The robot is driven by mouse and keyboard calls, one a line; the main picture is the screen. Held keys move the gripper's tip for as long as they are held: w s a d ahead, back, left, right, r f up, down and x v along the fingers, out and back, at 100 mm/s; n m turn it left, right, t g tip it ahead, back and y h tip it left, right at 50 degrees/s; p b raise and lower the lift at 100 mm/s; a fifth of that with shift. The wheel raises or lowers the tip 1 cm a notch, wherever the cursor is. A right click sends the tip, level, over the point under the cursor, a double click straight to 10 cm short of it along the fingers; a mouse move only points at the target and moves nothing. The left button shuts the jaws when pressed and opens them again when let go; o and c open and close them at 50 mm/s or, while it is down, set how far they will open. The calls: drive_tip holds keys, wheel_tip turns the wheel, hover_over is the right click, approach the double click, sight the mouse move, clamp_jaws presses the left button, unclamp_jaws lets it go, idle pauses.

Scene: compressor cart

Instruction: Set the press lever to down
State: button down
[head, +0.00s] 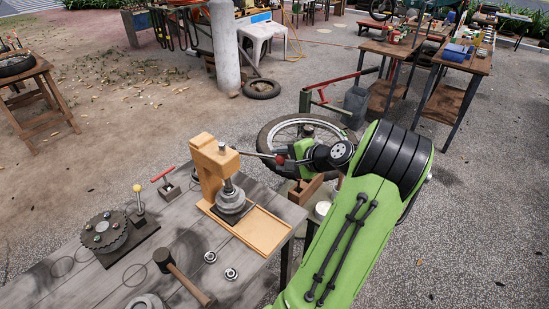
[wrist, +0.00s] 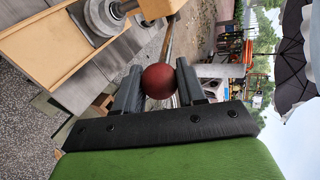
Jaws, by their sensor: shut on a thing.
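The yellow press (head: 207,165) stands on the grey table, with a grey ram and round plates (head: 233,203) at its front. Its thin metal lever (head: 257,154) sticks out to the right from the upper body, roughly level in the head view, and ends in a red ball knob (head: 280,160). My gripper (head: 284,157) is at the lever's outer end. In the wrist view the red knob (wrist: 158,81) sits between the two dark fingers of my gripper (wrist: 158,77), which are shut on it. The lever rod (wrist: 168,40) runs away behind the knob.
The table (head: 130,275) also holds a round indexing plate (head: 104,230), a yellow-knobbed lever (head: 138,200), a mallet (head: 178,272) and a red-handled clamp (head: 167,184). A wheel (head: 268,136) and a wooden box (head: 305,188) are beyond the table, near my arm.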

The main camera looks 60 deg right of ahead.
drive_tip(key=shift+t, duration=0.9)
drive_tip(key=shift+s+f+b, duration=0.3)
drive_tip(key=shift+f+b, duration=0.5)
drive_tip(key=shift+f, duration=0.2)
drive_tip(key=shift+s+f+b, duration=0.25)
drive_tip(key=shift+f+b, duration=0.55)
drive_tip(key=shift+f, duration=0.15)
drive_tip(key=c, duration=0.7)
unclamp_jaws()
drive_tip(key=shift+w, duration=0.1)
drive_tip(key=p+v, duration=0.2)
drive_tip(key=v, duration=1.3)
drive_tip(key=shift+s, duration=0.45)
drive_tip(key=shift+w+a, duration=0.1)
drive_tip(key=shift+a, duration=0.05)
